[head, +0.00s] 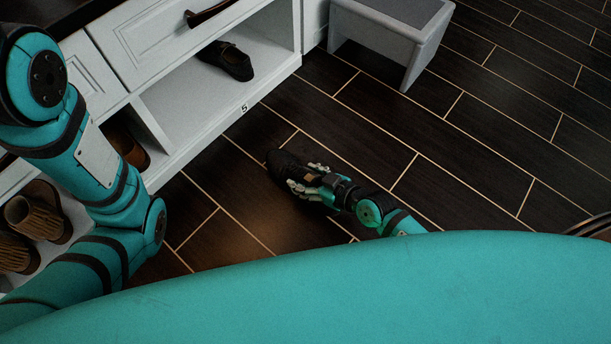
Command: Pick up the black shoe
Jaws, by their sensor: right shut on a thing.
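A black shoe (278,165) is at the tips of my right gripper (297,180), low over the dark tiled floor. My right gripper is shut on this shoe, and its fingers hide part of it. I cannot tell whether the shoe touches the floor. Another black shoe (228,61) sits in the open compartment of the white cabinet. My left arm comes in at the left edge, but its gripper is not in view.
The white cabinet (195,104) with a 5 label runs along the upper left. Brown shoes (36,217) stand in its lower left compartments. A grey-white stool (383,38) stands at the top. The floor (480,130) to the right is clear.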

